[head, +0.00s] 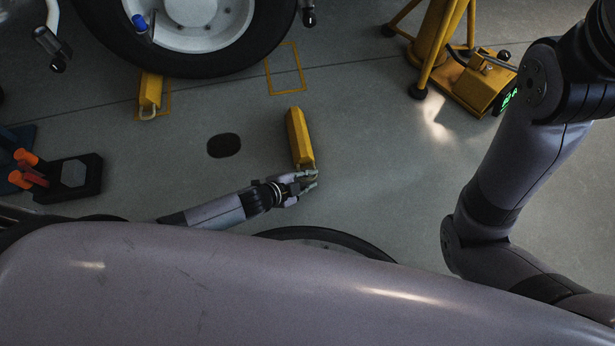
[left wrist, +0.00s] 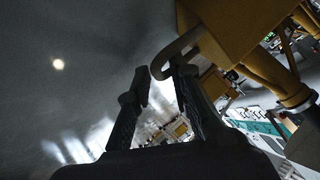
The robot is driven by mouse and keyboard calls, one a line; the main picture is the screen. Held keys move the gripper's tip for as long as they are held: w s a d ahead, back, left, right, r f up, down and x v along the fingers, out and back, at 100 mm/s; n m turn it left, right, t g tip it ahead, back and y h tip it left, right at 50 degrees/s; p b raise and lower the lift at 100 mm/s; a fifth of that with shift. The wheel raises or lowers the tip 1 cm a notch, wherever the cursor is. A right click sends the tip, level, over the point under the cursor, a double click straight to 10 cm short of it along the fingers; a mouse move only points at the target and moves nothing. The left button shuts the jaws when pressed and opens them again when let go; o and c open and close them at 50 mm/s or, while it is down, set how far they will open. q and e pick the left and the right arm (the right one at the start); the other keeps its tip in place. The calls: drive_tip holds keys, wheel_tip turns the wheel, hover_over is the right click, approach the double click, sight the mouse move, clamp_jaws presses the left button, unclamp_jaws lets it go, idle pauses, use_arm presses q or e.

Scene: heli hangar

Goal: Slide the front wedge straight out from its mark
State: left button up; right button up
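The yellow front wedge (head: 299,138) lies on the floor below the empty yellow outlined mark (head: 285,68), with bare floor between them. My left gripper (head: 311,181) is at the wedge's near end, by its handle. In the left wrist view the grey handle loop (left wrist: 184,45) sticks out from the yellow wedge (left wrist: 228,28). Its curved end lies between the tips of my left gripper (left wrist: 161,72), which stand apart with a gap visible beside the handle. My right arm crosses the right of the head view; its gripper is out of frame.
A large wheel (head: 197,38) stands at the top, with another yellow wedge (head: 150,91) against it on its own mark. A yellow jack stand (head: 470,82) is at top right. A dark holder with orange-handled items (head: 72,173) is at left. A dark floor patch (head: 223,145) lies left of the front wedge.

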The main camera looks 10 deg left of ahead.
use_arm(q)
drive_tip(key=o, duration=0.4)
drive_tip(key=shift+a+f, duration=0.1)
drive_tip(key=shift+f, duration=0.05)
drive_tip(key=shift+o, duration=0.2)
drive_tip(key=shift+w, duration=0.1)
drive_tip(key=v, duration=1.2)
